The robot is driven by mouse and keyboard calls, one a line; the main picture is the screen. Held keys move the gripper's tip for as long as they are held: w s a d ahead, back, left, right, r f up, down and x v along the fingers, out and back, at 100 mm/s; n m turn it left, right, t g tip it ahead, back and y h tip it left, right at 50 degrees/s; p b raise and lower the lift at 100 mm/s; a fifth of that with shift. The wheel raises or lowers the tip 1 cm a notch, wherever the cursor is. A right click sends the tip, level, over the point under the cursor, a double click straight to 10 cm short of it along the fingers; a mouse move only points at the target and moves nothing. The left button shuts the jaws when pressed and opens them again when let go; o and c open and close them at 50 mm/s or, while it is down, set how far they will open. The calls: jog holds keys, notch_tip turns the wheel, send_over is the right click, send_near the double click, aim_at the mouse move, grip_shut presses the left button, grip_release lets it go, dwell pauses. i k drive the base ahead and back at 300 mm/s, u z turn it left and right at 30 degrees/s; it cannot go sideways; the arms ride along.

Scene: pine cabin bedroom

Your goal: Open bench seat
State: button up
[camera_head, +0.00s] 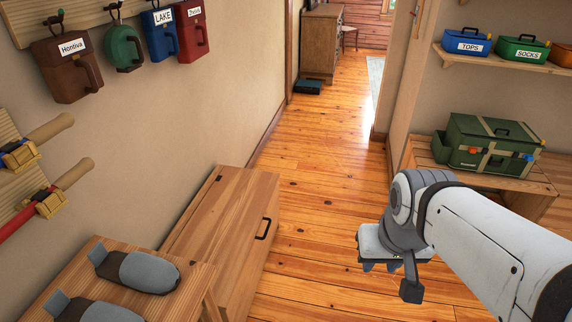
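The bench seat (205,215) is a long, low pine box against the left wall. Its top looks flat and shut. A black handle (263,229) is on its right-hand side, near the upper edge. My gripper (390,268) hangs over the floor, right of the bench and apart from the handle. Dark finger parts show beneath its pale body, but their spacing is unclear from this angle. I see nothing held in it. The near end of the bench is partly hidden by a wooden surface.
Grey slipper-like items (137,271) lie on the near wooden surface (190,278). A green toolbox (490,145) stands on a wooden bench (520,184) at right. Bags hang on the left wall. Clear plank floor (330,170) runs between the benches towards a dresser (322,42).

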aim_at(222, 232)
jog(key=z, duration=0.1)
jog(key=i, duration=0.85)
jog(key=z, duration=0.1)
